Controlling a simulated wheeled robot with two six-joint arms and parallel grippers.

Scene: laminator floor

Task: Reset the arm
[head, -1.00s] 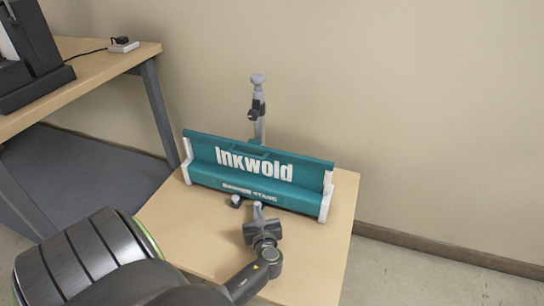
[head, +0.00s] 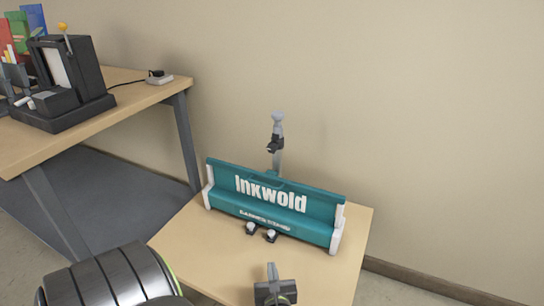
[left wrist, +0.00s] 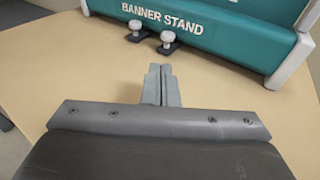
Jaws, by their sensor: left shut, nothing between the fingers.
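My left gripper (head: 271,270) is shut and empty over the front part of the small wooden table (head: 200,250). In the left wrist view its fingers (left wrist: 161,84) are together, pointing toward the teal banner stand (left wrist: 225,25) and apart from it. The teal stand (head: 275,205), marked "Inkwold", sits on the table with pale end caps and a grey post (head: 277,145) behind it. Two small light knobs on dark bases, the left one (head: 250,228) and the right one (head: 270,236), are at its front edge. My right gripper is in neither view.
A beige wall (head: 430,120) is close behind the table. The table's front is clear around my gripper.

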